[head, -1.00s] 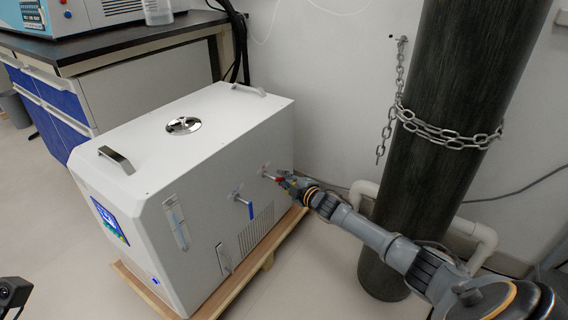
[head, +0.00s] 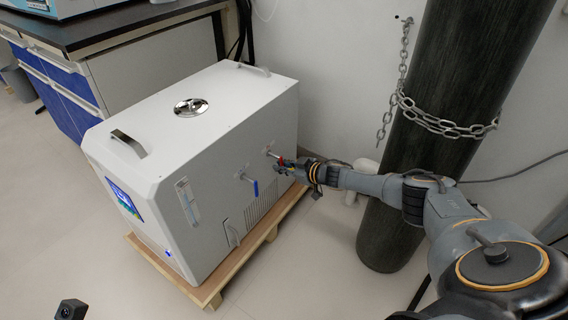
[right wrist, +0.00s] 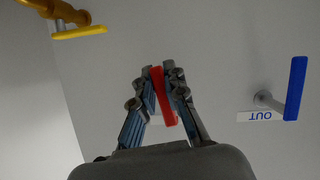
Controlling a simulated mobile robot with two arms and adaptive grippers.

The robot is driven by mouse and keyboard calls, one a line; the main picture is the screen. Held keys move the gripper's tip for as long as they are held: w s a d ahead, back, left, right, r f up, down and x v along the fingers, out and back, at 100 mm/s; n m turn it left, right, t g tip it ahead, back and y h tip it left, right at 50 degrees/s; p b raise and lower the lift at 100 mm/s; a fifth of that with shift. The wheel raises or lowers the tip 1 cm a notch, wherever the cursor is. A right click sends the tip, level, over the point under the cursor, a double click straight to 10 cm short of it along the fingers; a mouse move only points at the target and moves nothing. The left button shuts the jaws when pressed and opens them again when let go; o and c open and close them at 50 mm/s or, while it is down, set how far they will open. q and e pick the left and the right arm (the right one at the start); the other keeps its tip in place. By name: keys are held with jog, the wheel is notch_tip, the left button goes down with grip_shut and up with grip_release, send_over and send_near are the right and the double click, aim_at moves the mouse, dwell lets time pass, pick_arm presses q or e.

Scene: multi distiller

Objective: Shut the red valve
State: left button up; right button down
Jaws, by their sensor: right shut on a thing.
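The red valve's handle (head: 281,161) sits on the side face of the white distiller (head: 215,165), near its far end. My right gripper (head: 284,168) is at this handle and partly hides it. In the right wrist view the red handle (right wrist: 163,98) runs between the two fingers of my right gripper (right wrist: 166,85), which are shut on it. It stands nearly upright there, tilted slightly. My left gripper is not in view; a small dark part (head: 70,310) shows at the bottom left edge.
A blue valve handle (head: 254,188) is beside the red one; the right wrist view shows it by an OUT label (right wrist: 262,116), with a yellow handle (right wrist: 80,32) opposite. A dark chained cylinder (head: 420,150) stands right of the distiller, close to my right arm. The wooden pallet (head: 210,292) juts out below.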

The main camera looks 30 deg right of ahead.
jog(key=shift+s+a+m+y, duration=0.1)
jog(key=shift+a+m+y, duration=0.3)
jog(key=shift+m, duration=0.3)
jog(key=c, duration=1.4)
grip_release()
jog(key=shift+o, duration=0.2)
jog(key=shift+s+d, duration=0.1)
jog(key=v, duration=1.1)
jog(key=shift+s+d+r, duration=0.2)
jog(key=shift+s+r, duration=0.05)
jog(key=shift+r, duration=0.1)
